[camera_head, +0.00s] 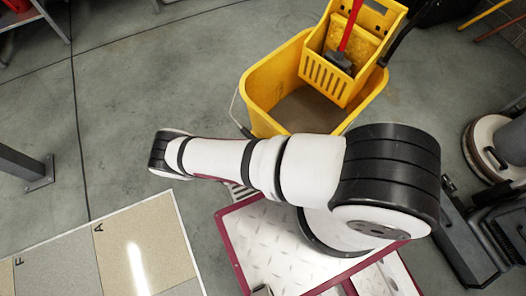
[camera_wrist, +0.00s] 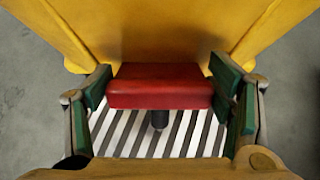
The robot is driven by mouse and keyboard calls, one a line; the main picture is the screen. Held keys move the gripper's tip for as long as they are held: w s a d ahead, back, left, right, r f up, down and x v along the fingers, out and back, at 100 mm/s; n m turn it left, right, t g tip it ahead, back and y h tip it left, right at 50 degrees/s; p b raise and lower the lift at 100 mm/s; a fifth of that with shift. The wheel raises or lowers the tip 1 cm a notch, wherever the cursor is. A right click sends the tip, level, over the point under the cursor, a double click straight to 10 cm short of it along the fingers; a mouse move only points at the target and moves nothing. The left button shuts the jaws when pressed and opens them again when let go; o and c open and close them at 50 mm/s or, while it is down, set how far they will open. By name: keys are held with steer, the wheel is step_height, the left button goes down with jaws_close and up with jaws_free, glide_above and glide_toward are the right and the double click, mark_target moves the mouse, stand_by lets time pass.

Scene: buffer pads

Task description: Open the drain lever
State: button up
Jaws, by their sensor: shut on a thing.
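In the wrist view, a red block-shaped handle (camera_wrist: 160,88), which looks like the drain lever, sits in front of a yellow wall. A short dark stem shows below it. My gripper (camera_wrist: 162,84) has its green-padded fingers on the left and right ends of the red handle and is shut on it. The yellow mop bucket (camera_head: 258,92) stands at the top middle of the head view. In that view my arm hides the lever and my gripper.
A black-and-white striped surface (camera_wrist: 140,140) lies below the handle. A yellow wringer (camera_head: 350,60) with a red-handled tool sits in the bucket. A floor machine (camera_head: 490,150) stands at the right.

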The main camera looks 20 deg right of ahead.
steer(key=shift+d+r+y+p, duration=0.1)
steer(key=shift+y+p, duration=0.2)
steer(key=shift+p, duration=0.05)
stand_by(0.3)
steer(key=o, duration=1.2)
steer(key=shift+c, duration=0.2)
steer(key=v, duration=1.2)
steer(key=shift+w, duration=0.15)
